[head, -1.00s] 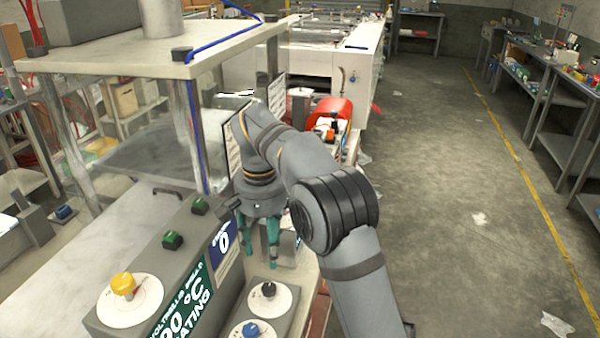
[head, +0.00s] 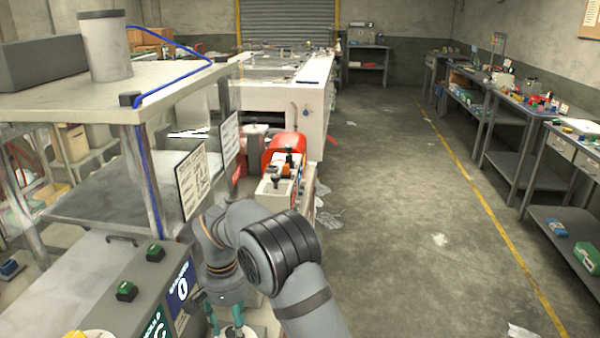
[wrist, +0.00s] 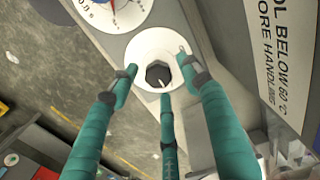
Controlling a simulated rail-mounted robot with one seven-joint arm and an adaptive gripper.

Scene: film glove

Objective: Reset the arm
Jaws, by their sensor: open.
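My arm reaches down beside the machine's control panel in the head view. My gripper (head: 225,319) hangs at the bottom edge there, with its teal fingers partly cut off by the frame. In the wrist view my gripper (wrist: 158,80) has its teal fingers spread apart with nothing held between them. Beyond the fingertips is a white round dial (wrist: 143,50) with a dark knob (wrist: 157,74) at its middle. I cannot tell whether any finger touches the dial.
A second white dial (wrist: 125,18) shows in the wrist view. A red machine part (head: 283,148) stands beyond my arm. Workbenches (head: 513,140) line the right wall. The floor (head: 390,210) between is mostly clear.

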